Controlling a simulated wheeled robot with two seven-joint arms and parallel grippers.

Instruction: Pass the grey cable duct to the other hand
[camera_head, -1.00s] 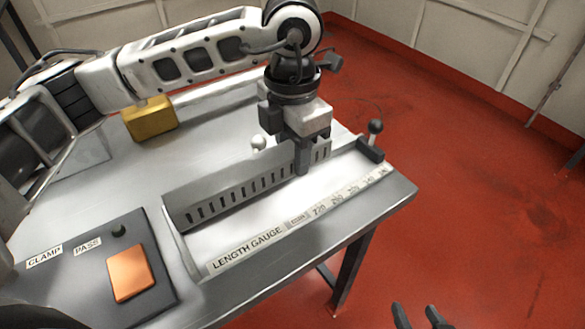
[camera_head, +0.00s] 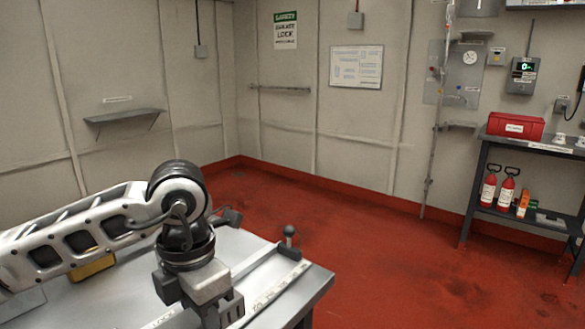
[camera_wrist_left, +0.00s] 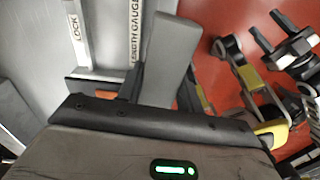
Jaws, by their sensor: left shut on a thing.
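My left gripper (camera_head: 222,314) is low in the head view, at the bottom edge, over the right part of the table. It is shut on the grey cable duct, most of which is out of frame there. In the left wrist view a plain grey slab (camera_wrist_left: 172,55), apparently the duct, stretches up from the dark gripper body. The jaw contact is hidden. My right gripper (camera_wrist_left: 264,28) shows at the upper right of the left wrist view, its dark fingers apart and empty. It is clear of the slab and out of the head view.
The table (camera_head: 316,286) carries a length gauge with a black-knobbed stop (camera_head: 289,238) at its right end. A yellow block (camera_head: 93,267) sits behind my left arm. Red floor (camera_head: 400,270) is open to the right. A shelf with a red box (camera_head: 516,126) stands far right.

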